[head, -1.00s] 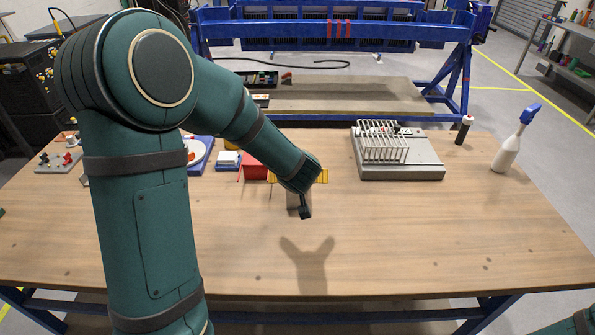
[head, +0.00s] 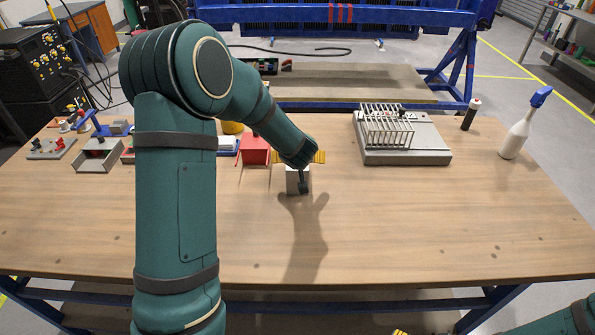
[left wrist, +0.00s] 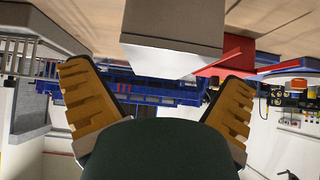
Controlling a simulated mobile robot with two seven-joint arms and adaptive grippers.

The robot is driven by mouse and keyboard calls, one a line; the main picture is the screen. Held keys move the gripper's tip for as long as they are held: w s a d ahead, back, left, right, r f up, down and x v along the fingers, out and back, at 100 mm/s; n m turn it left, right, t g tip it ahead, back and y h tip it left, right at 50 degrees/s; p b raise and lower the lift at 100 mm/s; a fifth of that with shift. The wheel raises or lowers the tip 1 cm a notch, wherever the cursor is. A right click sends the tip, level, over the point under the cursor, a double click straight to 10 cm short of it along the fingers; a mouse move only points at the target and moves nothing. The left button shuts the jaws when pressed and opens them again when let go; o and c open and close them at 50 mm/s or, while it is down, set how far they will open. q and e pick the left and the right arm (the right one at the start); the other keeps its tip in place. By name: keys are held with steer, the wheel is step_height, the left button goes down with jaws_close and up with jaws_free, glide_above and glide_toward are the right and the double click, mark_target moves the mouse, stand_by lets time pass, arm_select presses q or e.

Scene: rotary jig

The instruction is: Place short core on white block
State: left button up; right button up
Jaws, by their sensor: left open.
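The white block (head: 292,184) stands on the table, partly hidden by my left wrist; it also shows upside down in the left wrist view (left wrist: 170,58). My left gripper (head: 298,157) is at the block's upper end in the head view. In the left wrist view its two orange fingers (left wrist: 158,100) are spread wide, with nothing between them. The block's pale top face shows there beyond the fingers, with no core visible on it. I cannot make out the short core. A small yellow tip, perhaps of my right gripper (head: 400,332), shows at the bottom edge.
A red bin (head: 254,150) stands left of the block. A grey box with a metal rack (head: 405,152) is at right, near a spray bottle (head: 517,135) and a dark bottle (head: 470,115). Grey trays (head: 97,155) are at left. The front table (head: 400,230) is clear.

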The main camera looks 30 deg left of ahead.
arm_select(q)
steer(key=b+x, duration=0.1)
steer(key=x, duration=0.3)
steer(key=shift+a, duration=0.1)
steer(key=shift+s, duration=0.1)
steer(key=c, duration=1.3)
steer(key=shift+o, duration=0.2)
